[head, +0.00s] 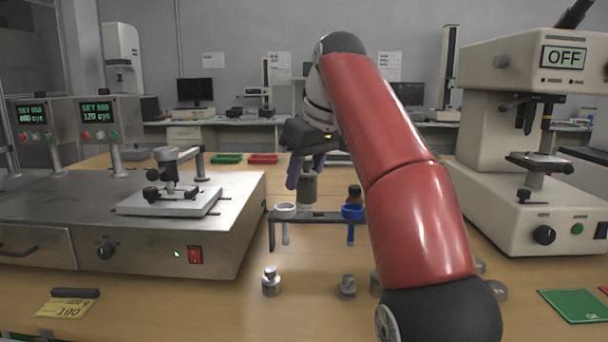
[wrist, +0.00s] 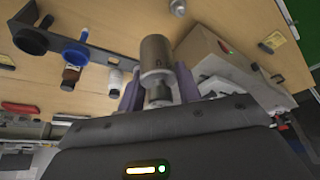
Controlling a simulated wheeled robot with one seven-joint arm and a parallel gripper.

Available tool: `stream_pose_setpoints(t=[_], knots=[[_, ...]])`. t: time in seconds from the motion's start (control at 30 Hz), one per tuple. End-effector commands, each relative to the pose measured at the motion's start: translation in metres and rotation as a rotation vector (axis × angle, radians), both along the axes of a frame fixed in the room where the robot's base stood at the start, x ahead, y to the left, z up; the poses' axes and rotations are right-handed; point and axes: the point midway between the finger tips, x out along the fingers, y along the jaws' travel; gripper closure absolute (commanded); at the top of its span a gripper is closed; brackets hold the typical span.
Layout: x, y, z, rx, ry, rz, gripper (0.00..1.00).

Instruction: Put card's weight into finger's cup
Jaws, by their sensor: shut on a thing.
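My gripper (head: 306,174) has purple fingers and is shut on a grey cylindrical weight (head: 307,188). The weight hangs upright above and behind the white cup. In the wrist view the weight (wrist: 156,55) shows between the fingers (wrist: 158,92). A yellow card (head: 68,307) reading 100 lies at front left. The finger cannot be clearly identified.
Smaller metal weights (head: 271,282) and (head: 347,287) stand in front of the rack, with others partly behind my arm. A brown bottle (head: 354,193) stands behind the blue cup. A steel test machine (head: 130,235) fills the left; a cream microscope-like instrument (head: 505,140) stands right.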

Motion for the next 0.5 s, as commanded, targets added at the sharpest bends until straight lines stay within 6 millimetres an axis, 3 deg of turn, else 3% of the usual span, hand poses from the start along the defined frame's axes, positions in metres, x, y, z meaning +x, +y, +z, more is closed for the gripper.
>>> stream_pose_setpoints(t=[0.5], knots=[[0.0, 0.0, -0.025, 0.001, -0.003, 0.0, 1.0]])
